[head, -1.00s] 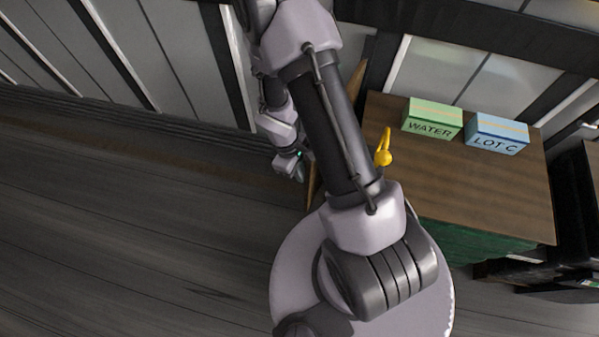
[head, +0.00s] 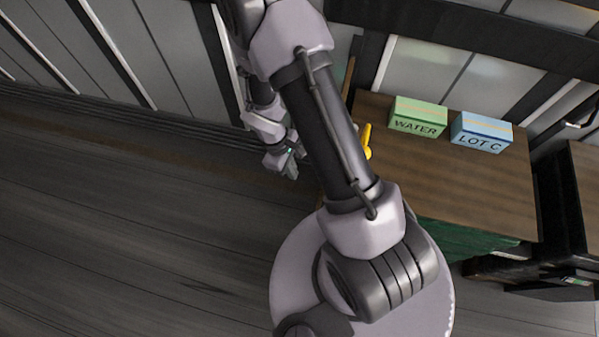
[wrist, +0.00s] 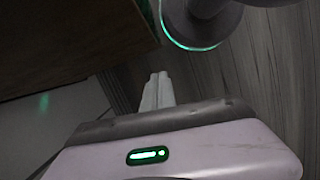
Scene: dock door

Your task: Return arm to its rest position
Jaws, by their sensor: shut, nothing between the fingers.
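My arm crosses the middle of the head view. My gripper (head: 292,168) hangs at its end, left of the thick arm link and above the floor. It also shows in the wrist view (wrist: 157,82), where its fingers are together with nothing between them. The gripper is apart from the wooden-topped cabinet in the head view.
The cabinet (head: 480,190) stands on the right, with a green WATER box (head: 418,117) and a blue LOT C box (head: 481,132) on top. A yellow object (head: 366,140) is partly hidden behind my arm. Dark shelving (head: 580,200) stands far right. The floor (head: 120,240) at left is clear.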

